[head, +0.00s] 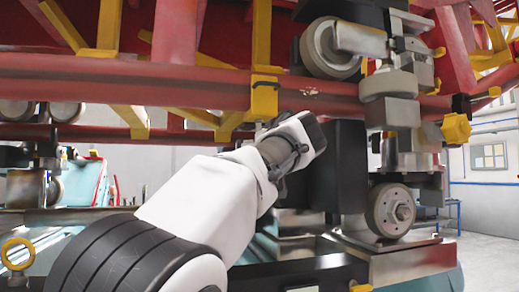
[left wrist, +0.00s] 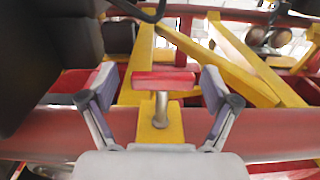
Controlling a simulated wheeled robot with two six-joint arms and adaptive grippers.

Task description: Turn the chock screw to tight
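The chock screw (left wrist: 165,82) has a red crossbar handle on a short metal shaft that enters a yellow block (left wrist: 147,128). My left gripper (left wrist: 158,88) is open, with one grey finger on each side of the red handle. Gaps show between the fingers and the handle's ends. In the head view a yellow block (head: 264,97) sits on the red rail, just above my left wrist. My arm hides the fingers and the screw there. My right gripper is in neither view.
A red rail (head: 190,88) with yellow struts (head: 108,28) runs across above my arm. To the right stand a metal wheel assembly (head: 392,110), a lower wheel (head: 391,210) and a yellow knob (head: 456,128). Open floor lies at the far right.

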